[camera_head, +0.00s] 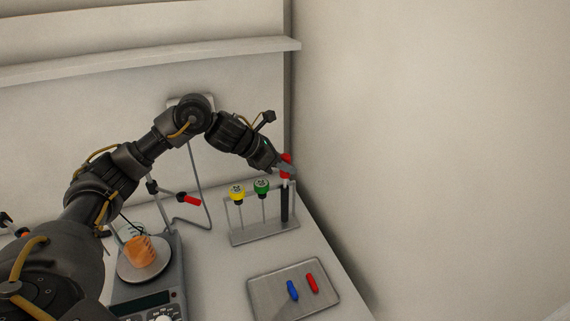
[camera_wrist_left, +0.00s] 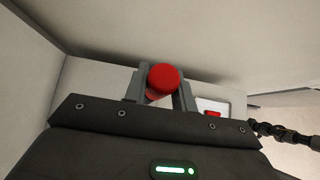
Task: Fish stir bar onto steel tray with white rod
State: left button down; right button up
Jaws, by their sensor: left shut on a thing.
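My left gripper (camera_head: 283,169) is shut on a red-topped rod (camera_head: 287,158) at the right end of a metal rack (camera_head: 265,238). In the left wrist view the round red top (camera_wrist_left: 164,78) sits between the two fingers. The rod's dark lower part (camera_head: 284,205) stands upright at the rack. The steel tray (camera_head: 262,301) lies in front of the rack, with a blue bar (camera_head: 292,291) and a red bar (camera_head: 312,283) on it. An orange beaker (camera_head: 140,251) stands on the stirrer plate; I cannot see inside it. I cannot make out which rod is white.
A yellow-topped rod (camera_head: 237,192) and a green-topped rod (camera_head: 261,187) stand in the rack beside the held one. The stirrer (camera_head: 148,298) is to the left, with a red-ended clamp (camera_head: 190,200) behind it. A wall is close on the right. A shelf (camera_head: 150,62) runs above.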

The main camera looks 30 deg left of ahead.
pick_arm(q)
jog(key=shift+r, duration=0.35)
jog(key=shift+r+p, duration=0.25)
jog(key=shift+p, duration=0.05)
dwell(0.3)
jog(key=shift+r, duration=0.1)
